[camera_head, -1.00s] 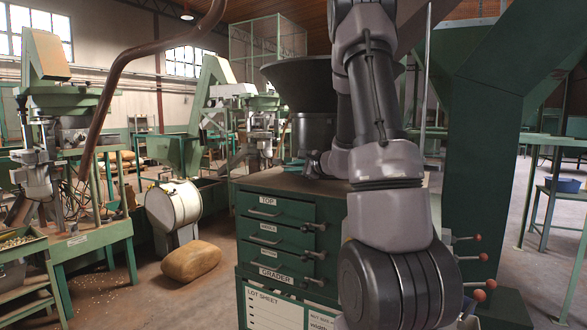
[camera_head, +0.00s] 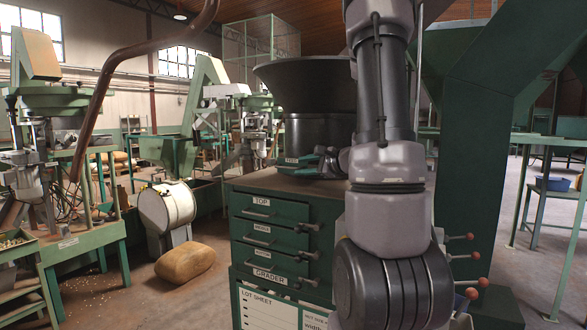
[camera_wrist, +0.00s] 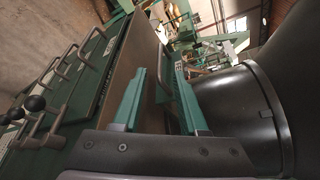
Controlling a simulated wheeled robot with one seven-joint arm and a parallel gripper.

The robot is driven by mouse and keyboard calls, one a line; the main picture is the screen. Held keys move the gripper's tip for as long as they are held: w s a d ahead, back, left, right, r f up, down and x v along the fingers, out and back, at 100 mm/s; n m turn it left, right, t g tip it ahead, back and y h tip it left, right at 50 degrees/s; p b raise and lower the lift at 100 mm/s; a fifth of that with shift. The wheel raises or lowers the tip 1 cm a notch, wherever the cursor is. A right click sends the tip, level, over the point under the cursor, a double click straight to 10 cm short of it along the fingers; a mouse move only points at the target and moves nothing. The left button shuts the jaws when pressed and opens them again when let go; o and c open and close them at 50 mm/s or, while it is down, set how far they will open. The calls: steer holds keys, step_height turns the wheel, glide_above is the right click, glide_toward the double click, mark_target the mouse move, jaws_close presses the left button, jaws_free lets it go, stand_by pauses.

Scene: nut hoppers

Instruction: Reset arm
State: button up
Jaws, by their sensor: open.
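My gripper (camera_head: 298,160) is beside the dark hopper, just above the top of the green grader cabinet (camera_head: 268,236) in the head view. My arm hides part of the gripper. The cabinet's drawers (camera_wrist: 80,80) show to the left of the fingers there, and the dark round hopper (camera_wrist: 245,105) is close on the right.
The black hopper (camera_head: 306,95) stands on the cabinet behind my arm. A green post (camera_head: 470,190) is close on the right, near red-knobbed levers (camera_head: 474,258). A brown sack (camera_head: 185,263) lies on the floor at left. Open floor shows at far right.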

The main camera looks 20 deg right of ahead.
steer(key=shift+v, duration=1)
steer(key=s+a+r+n+g+y, duration=0.2)
steer(key=s+a+n+g, duration=0.3)
steer(key=a, duration=0.4)
steer(key=s+a+r+n+g+y, duration=0.2)
steer(key=s+a+n, duration=0.2)
steer(key=s+a, duration=0.4)
steer(key=s+r+n+h, duration=0.2)
steer(key=s+n+h, duration=0.5)
steer(key=s, duration=0.3)
steer(key=shift+r+g, duration=0.25)
steer(key=shift+g, duration=0.05)
